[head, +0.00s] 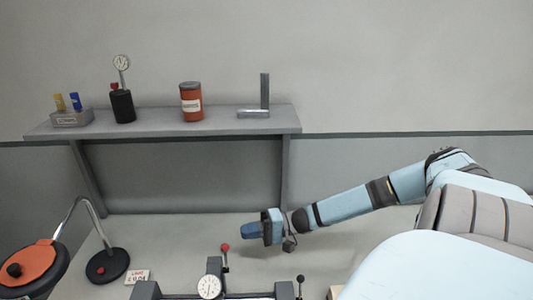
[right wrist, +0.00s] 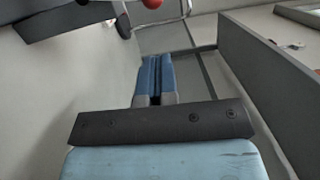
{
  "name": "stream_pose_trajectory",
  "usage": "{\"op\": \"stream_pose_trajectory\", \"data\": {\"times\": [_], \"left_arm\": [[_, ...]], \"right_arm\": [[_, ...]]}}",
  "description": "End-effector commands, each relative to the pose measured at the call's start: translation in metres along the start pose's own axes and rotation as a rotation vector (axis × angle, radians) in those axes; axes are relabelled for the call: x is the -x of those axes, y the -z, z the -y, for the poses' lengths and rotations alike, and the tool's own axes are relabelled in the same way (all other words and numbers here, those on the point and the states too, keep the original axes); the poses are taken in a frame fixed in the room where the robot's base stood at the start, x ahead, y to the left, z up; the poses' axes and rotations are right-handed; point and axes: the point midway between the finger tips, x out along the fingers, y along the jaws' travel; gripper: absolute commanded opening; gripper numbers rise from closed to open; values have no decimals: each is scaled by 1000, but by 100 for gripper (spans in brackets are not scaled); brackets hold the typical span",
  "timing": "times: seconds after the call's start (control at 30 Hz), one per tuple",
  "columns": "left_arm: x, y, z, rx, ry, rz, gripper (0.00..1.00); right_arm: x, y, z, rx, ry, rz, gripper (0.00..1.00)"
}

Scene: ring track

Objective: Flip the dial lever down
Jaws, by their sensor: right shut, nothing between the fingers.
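The dial gauge (head: 209,287) has a round white face and sits at the bottom of the head view on a grey fixture (head: 146,290). A lever with a red knob (head: 225,248) stands upright beside the gauge, just right of it. My right gripper (head: 249,231) is a little right of and above the red knob in the picture, apart from it, pointing left. Its blue fingers are shut and empty, as the right wrist view also shows (right wrist: 154,75). My left gripper is not in view.
A second lever with a black knob (head: 300,280) stands at the fixture's right. A black round base (head: 107,265) with a bent tube and a small sign (head: 137,276) are left. A wall shelf (head: 220,126) holds several items behind. The bench between is clear.

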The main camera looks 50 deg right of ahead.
Motion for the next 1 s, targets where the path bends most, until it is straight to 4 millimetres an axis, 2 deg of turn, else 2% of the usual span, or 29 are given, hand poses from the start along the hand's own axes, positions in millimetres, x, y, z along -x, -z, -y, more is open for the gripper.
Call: {"op": "stream_pose_trajectory", "data": {"times": [0.03,0.1,0.3,1.0], "left_arm": [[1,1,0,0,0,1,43],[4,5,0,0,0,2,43],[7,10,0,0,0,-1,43],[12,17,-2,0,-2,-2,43]], "right_arm": [[-11,0,2,2,6,1,0],[-19,-10,3,-3,2,1,0],[-33,-25,1,-1,0,0,0],[-37,-31,3,38,-9,1,0]]}}
